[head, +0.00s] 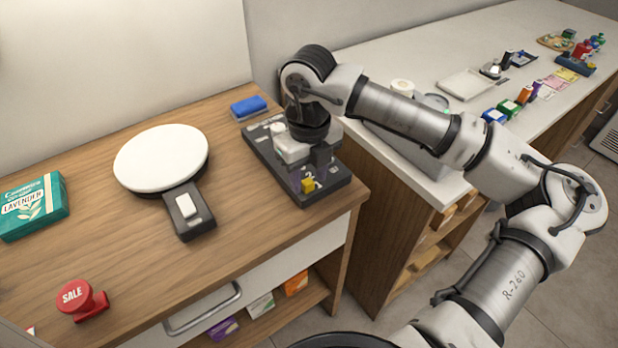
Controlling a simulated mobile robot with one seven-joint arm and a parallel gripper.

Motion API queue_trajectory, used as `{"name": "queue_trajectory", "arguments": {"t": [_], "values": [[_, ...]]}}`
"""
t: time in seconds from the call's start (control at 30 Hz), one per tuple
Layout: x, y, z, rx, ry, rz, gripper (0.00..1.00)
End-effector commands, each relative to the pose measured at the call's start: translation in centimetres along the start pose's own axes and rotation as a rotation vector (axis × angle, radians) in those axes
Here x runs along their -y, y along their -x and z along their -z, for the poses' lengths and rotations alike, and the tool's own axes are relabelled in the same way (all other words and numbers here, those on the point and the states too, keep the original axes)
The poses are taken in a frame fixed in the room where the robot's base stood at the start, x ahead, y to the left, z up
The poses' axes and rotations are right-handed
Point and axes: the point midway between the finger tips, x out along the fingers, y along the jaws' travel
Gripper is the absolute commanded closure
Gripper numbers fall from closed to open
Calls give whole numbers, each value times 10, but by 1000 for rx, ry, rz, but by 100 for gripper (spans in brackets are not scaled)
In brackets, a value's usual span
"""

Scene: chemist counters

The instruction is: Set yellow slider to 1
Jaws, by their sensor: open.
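The dark control panel (259,158) lies on the wooden counter, to the right of the white round plate. The yellow slider (308,185) is a small yellow block near the panel's front end. A purple part (295,180) shows just left of it, partly covered. My gripper (309,168) is open and points down over the front half of the panel, right behind and above the yellow slider. I cannot tell whether it touches the slider. The gripper hides much of the panel's middle and most of its markings, so the slider's setting cannot be read.
A white round plate with a dark handle (160,157), a blue sponge-like block (248,106), a green lavender box (34,207) and a red SALE stamp-like object (81,298) are on the wooden counter. A white counter (455,45) with small goods is at right.

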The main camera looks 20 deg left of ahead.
Motion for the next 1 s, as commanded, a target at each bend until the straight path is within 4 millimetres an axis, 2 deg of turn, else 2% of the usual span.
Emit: {"name": "queue_trajectory", "arguments": {"t": [0.3,0.5,0.7,1.0], "values": [[0,69,0,2,0,3,58],[0,106,0,-1,-1,2,58],[0,123,0,-1,1,-1,58],[0,124,0,-2,1,-1,58]]}}
